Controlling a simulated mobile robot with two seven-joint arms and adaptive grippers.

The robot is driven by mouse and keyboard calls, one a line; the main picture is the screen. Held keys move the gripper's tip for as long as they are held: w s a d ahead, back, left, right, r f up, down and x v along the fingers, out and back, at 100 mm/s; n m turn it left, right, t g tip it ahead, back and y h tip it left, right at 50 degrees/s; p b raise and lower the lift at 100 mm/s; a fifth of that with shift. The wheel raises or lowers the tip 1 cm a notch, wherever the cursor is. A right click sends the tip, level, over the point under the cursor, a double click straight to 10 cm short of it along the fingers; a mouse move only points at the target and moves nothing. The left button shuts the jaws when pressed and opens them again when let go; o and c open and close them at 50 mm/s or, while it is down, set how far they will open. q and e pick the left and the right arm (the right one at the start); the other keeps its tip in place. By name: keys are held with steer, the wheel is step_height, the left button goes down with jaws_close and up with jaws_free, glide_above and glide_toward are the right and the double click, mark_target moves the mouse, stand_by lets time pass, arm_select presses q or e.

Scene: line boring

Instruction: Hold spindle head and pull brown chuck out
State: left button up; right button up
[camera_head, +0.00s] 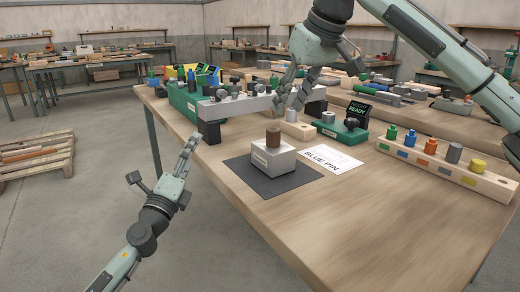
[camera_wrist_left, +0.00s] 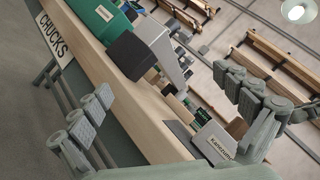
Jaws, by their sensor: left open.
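The spindle head, a pale grey block (camera_head: 273,160), stands on a dark mat with the brown chuck (camera_head: 273,137) upright in its top. In the left wrist view, the labelled block (camera_wrist_left: 212,146) and the brown chuck (camera_wrist_left: 237,127) are partly hidden behind one of my fingers. My left gripper (camera_head: 189,145) is open and empty, left of the block, just off the table edge; its spread fingers frame the left wrist view (camera_wrist_left: 165,85). My right gripper (camera_head: 290,98) is behind the block, beside the grey rail, clear of the chuck. Whether its fingers are open or shut is unclear.
A raised grey rail (camera_head: 235,105) carries several small parts behind the block. A white "BLUE PIN" card (camera_head: 335,160) lies right of the mat (camera_head: 270,187). A wooden rack (camera_head: 440,172) of coloured pins stands at right. The table's front right is clear.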

mark_target(261, 149)
arm_select(q)
steer(key=d+r+m+g+h, duration=0.2)
steer(key=d+m+g+h, duration=0.1)
steer(key=d+m, duration=0.2)
steer(key=d+r+m+g+h, duration=0.2)
steer(key=d+m+h, duration=0.1)
steer(key=d+m, duration=0.2)
steer(key=d+r+m+g+h, duration=0.2)
steer(key=d+m+g+h, duration=0.1)
steer(key=d+m+h, duration=0.1)
steer(key=shift+s+d+r+m+g, duration=0.15)
steer(key=shift+d+m, duration=0.15)
steer(key=shift+m, duration=0.35)
steer(key=shift+s+d+f+m+g, duration=0.15)
steer(key=shift+d+m, duration=0.1)
steer(key=shift+m, duration=0.4)
steer(key=f+m+g, duration=0.1)
steer(key=d+m+g+y, duration=0.1)
steer(key=s+d+f+m+g+y, duration=0.1)
steer(key=g, duration=0.1)
steer(key=shift+d+f+m, duration=0.15)
steer(key=shift+f+m, duration=0.15)
steer(key=shift+m, duration=0.1)
steer(key=shift+f+m+g+y, duration=0.3)
steer(key=shift+f+g+y, duration=0.1)
steer(key=shift+f+y, duration=0.15)
steer(key=shift+d, duration=0.1)
steer(key=x, duration=0.7)
steer(key=shift+w+f, duration=0.1)
steer(key=shift+f, duration=0.1)
